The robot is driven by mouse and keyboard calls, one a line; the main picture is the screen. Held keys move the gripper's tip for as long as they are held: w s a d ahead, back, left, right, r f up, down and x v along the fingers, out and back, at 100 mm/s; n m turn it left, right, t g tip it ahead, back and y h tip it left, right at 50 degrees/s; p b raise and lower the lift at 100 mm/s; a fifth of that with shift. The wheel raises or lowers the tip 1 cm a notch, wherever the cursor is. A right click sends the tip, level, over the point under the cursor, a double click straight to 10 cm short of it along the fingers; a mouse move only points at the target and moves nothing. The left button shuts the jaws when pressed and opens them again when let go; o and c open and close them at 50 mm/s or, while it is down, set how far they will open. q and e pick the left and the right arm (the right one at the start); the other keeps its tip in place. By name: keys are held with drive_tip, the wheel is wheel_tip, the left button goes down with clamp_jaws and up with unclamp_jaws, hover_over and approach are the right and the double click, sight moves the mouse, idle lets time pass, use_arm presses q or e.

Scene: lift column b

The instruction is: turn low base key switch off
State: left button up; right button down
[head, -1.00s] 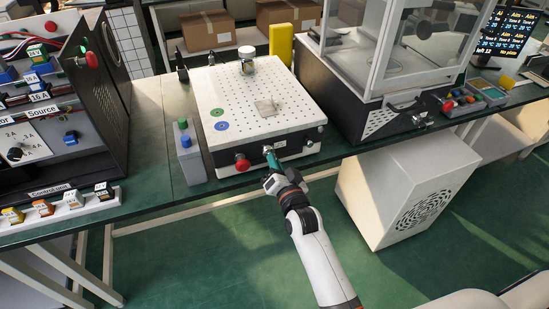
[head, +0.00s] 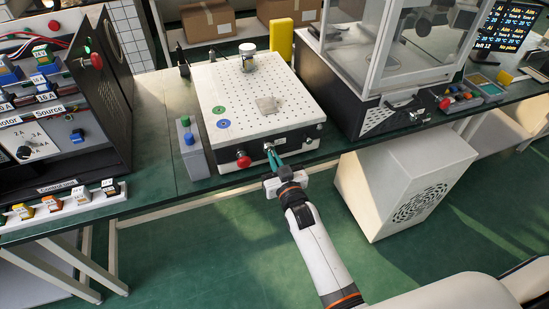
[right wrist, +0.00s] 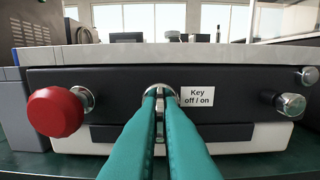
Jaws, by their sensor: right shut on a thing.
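The low base (head: 262,105) is a white perforated box with a dark front panel, standing on the green table. Its key switch (right wrist: 160,91) sits in the middle of the front panel, beside a label reading "Key off / on" (right wrist: 196,97). My right gripper (head: 271,152) reaches the panel from the front. Its teal fingers (right wrist: 161,100) are shut on the key, one on each side, in the right wrist view. The fingers hide much of the key, so its exact angle is hard to tell. My left gripper is not in view.
A red mushroom button (right wrist: 55,111) stands out left of the key, and silver knobs (right wrist: 292,105) stick out at the right. A grey box with blue and green buttons (head: 190,145) is left of the base. A glass-walled machine (head: 385,60) stands right.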

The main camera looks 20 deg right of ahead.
idle(0.5)
drive_tip(key=c, duration=1.6)
unclamp_jaws()
drive_tip(key=s+b, duration=0.1)
drive_tip(key=s, duration=1.1)
drive_tip(key=shift+d, duration=0.15)
drive_tip(key=shift+f, duration=0.1)
